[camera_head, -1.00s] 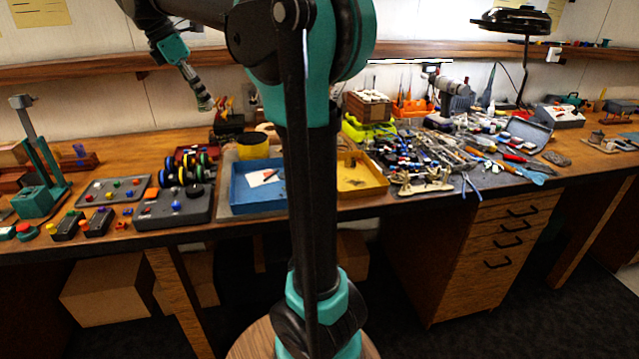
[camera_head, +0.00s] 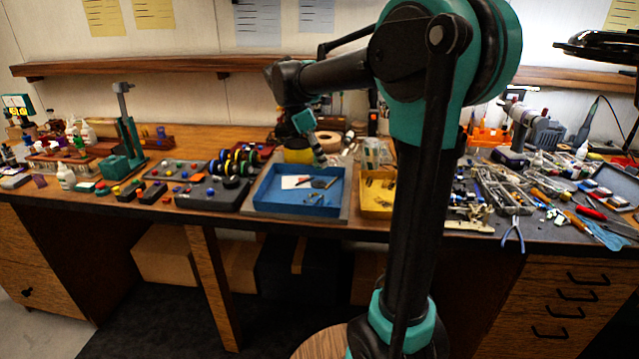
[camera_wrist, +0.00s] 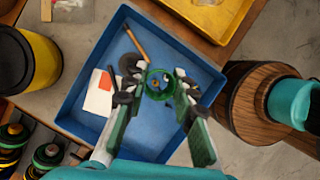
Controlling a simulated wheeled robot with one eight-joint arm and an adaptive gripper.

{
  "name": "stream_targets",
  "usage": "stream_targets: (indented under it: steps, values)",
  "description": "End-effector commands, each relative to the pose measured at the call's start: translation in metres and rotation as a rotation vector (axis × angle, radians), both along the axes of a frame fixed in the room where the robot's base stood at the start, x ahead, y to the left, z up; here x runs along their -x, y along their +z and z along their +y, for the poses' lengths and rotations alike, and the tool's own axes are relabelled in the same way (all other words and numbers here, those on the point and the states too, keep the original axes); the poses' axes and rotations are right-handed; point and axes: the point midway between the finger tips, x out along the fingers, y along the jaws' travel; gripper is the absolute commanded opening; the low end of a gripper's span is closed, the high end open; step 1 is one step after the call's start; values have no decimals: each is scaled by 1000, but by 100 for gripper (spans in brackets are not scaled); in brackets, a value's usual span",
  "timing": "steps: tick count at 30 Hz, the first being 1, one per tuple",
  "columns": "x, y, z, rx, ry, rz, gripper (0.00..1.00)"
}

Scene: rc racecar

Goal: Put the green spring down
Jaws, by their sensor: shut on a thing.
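The green spring (camera_wrist: 148,82) is a ring-like coil held between the fingertips of my gripper (camera_wrist: 154,88) in the wrist view. My gripper is shut on it, above the blue tray (camera_wrist: 75,115).
The tray holds a white card (camera_wrist: 99,94), a brown-handled tool (camera_wrist: 136,43) and small parts. A yellow tray (camera_head: 374,205) stands to its right. A yellow-and-black tub (camera_wrist: 28,62) and coloured spools (camera_head: 235,163) are near. Free tray floor shows beside the card.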

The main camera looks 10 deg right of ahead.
Motion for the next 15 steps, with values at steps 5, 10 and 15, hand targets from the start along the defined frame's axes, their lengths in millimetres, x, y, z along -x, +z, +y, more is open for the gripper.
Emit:
stream_targets:
  steps: [5, 10, 15]
  values:
    - [0, -36, 0, 0, 0, 0, 15]
    - [0, -50, 0, 0, 0, 0, 15]
    - [0, -69, 0, 0, 0, 0, 15]
